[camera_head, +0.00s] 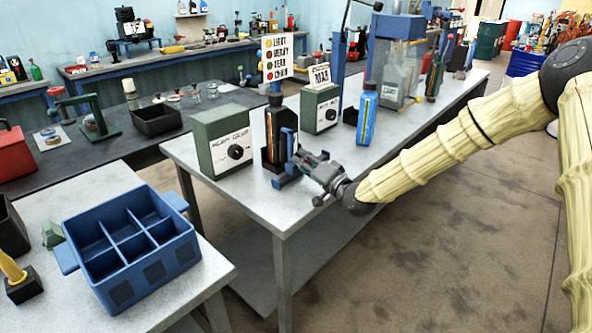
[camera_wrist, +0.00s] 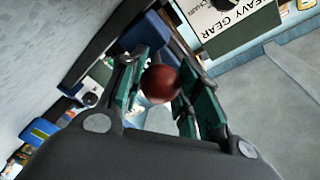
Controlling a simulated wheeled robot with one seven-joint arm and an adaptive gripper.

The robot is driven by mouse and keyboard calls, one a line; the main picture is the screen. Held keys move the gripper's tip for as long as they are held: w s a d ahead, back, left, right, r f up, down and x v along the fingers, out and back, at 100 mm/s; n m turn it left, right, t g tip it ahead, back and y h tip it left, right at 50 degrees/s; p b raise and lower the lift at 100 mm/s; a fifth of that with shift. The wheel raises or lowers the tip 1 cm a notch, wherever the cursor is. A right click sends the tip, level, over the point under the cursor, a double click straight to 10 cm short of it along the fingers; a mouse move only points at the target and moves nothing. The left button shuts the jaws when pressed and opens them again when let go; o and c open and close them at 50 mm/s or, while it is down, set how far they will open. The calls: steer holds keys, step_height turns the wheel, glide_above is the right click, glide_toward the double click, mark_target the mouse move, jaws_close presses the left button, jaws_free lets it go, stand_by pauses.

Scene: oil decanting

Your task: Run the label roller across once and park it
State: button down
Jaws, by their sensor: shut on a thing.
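My gripper (camera_head: 307,163) is at the near end of the long grey bench, beside a dark bottle (camera_head: 273,128) with an orange strip, which stands upright in a dark holder. A blue upright piece (camera_head: 289,145) stands between the bottle and my gripper. In the wrist view my green-padded fingers (camera_wrist: 160,90) are closed around a round red-brown knob (camera_wrist: 161,84). A blue block (camera_wrist: 149,37) lies just beyond the fingertips. I cannot tell for sure which part is the label roller, or whether it touches the bottle.
A green dial box (camera_head: 222,143) stands left of the bottle and another (camera_head: 319,108) behind it. A blue bottle (camera_head: 366,118) stands to the right. A blue divided crate (camera_head: 150,270) sits on the near left table. The bench's front corner is clear.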

steer(key=w+d+b, duration=0.1)
steer(key=w+d, duration=0.7)
steer(key=shift+d+b, duration=0.35)
steer(key=shift+w+d, duration=0.35)
steer(key=shift+d, duration=0.1)
steer(key=shift+d+r, duration=0.1)
steer(key=shift+w, duration=0.1)
steer(key=c, duration=1.4)
jaws_free()
steer(key=o, duration=0.4)
steer(key=shift+w+d, duration=0.1)
steer(key=shift+d, duration=0.05)
steer(key=v, duration=1.2)
